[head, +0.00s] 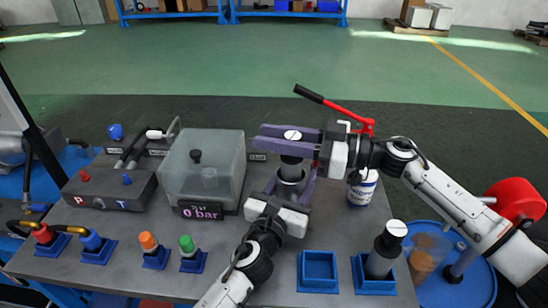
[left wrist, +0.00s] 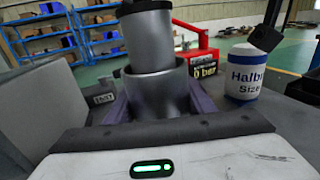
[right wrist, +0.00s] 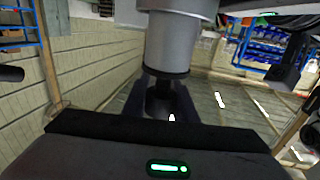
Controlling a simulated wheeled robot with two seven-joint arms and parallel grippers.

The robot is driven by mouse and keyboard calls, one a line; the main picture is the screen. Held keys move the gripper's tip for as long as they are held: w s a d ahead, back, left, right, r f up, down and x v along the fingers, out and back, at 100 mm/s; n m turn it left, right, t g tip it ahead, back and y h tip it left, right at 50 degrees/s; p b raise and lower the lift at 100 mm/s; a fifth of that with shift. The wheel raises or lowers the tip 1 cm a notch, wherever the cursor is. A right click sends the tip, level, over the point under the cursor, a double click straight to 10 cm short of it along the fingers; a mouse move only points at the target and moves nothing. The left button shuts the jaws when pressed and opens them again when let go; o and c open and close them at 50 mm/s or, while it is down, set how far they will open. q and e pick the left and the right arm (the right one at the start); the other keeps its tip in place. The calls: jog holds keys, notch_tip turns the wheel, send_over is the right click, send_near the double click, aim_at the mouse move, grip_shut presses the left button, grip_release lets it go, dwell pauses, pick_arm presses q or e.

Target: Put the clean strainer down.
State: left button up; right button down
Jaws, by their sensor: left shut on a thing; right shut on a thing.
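My right gripper (head: 290,142) is shut on the dark cap end of a grey cylindrical strainer (right wrist: 172,45). The cap top (head: 293,134) is white and slotted. In the left wrist view the strainer (left wrist: 148,40) has a dark band and its lower end is at the mouth of a wider grey cup (left wrist: 155,92); I cannot tell how deep it sits. My left gripper (head: 290,188) is shut around this cup (head: 289,186). A similar capped grey part (head: 380,262) stands in a blue square holder (head: 375,287). Which one is clean, I cannot tell.
An empty blue square holder (head: 319,272) is at the front of the grey table (head: 130,250). A clear box (head: 203,165) with a "0 bar" display stands left of the grippers. A labelled white tub (head: 361,188) and red-handled pump (head: 350,115) are behind right. Coloured plugs (head: 148,243) line the front left.

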jog(key=shift+f, duration=2.5)
jog(key=shift+f, duration=0.2)
jog(key=c, duration=1.4)
grip_release()
jog(key=shift+c, duration=0.2)
jog(key=s+d, duration=0.2)
jog(key=d, duration=0.9)
jog(key=shift+s+d+r, duration=0.2)
jog(key=shift+d+r, duration=0.05)
jog(key=shift+d, duration=0.15)
